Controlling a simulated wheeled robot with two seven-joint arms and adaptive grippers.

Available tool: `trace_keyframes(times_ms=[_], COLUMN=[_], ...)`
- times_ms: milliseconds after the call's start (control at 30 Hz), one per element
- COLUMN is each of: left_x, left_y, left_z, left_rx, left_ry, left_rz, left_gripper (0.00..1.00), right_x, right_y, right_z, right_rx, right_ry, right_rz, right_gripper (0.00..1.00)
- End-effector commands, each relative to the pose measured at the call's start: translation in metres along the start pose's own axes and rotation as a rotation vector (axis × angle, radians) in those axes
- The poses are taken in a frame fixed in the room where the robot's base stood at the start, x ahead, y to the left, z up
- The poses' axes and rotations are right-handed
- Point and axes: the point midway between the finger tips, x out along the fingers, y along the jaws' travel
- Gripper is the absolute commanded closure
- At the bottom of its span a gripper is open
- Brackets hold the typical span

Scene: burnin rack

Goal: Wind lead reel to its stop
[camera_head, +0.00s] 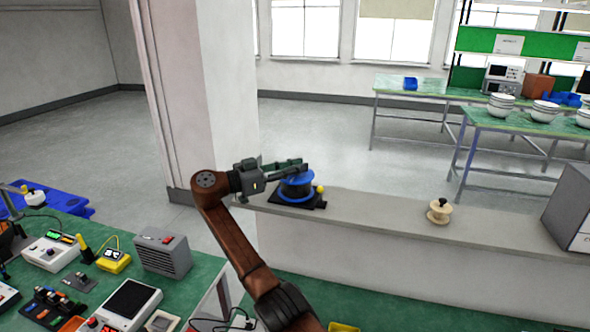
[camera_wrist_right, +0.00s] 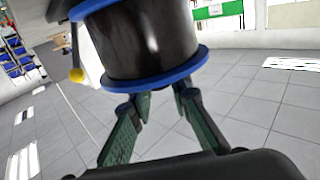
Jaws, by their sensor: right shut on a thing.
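The lead reel (camera_head: 297,188), a black drum between blue flanges, stands on a dark base plate on the ledge in the head view. A yellow knob (camera_head: 320,189) shows at its right side. In the right wrist view the reel (camera_wrist_right: 145,45) fills the top, with the yellow knob (camera_wrist_right: 77,75) at its left. My right gripper (camera_head: 292,166) is at the reel's top, its green-grey fingers against the blue flange edge and shut on the reel. The exact contact is partly hidden behind the flange. My left gripper is not in view.
A cream spool (camera_head: 439,212) stands further right on the ledge (camera_head: 375,210), near a grey box (camera_head: 570,208). A green bench (camera_head: 200,265) with meters and a grey heater-like box (camera_head: 162,252) lies at lower left. A pillar (camera_head: 220,90) rises behind my arm.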

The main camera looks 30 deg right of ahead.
Motion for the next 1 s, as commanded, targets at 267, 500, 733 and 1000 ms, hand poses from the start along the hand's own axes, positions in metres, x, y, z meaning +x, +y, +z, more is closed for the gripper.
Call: trace_keyframes(times_ms=[267,500,733,1000], left_x=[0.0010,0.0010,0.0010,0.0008], left_y=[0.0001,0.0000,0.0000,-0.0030], left_z=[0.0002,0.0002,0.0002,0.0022], left_rx=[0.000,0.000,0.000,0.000], left_ry=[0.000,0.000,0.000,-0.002], left_rz=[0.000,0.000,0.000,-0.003], left_gripper=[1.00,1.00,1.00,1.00], right_x=[0.0000,0.0001,0.0003,-0.0019], right_y=[0.0001,0.0001,0.0001,-0.0001], right_z=[0.0010,0.0011,0.0007,0.0003], right_rx=[-0.002,-0.002,-0.001,-0.001], right_ry=[-0.002,-0.002,-0.002,-0.001], right_rz=[0.010,0.009,0.009,0.008], right_gripper=[1.00,0.80,0.67,0.67])
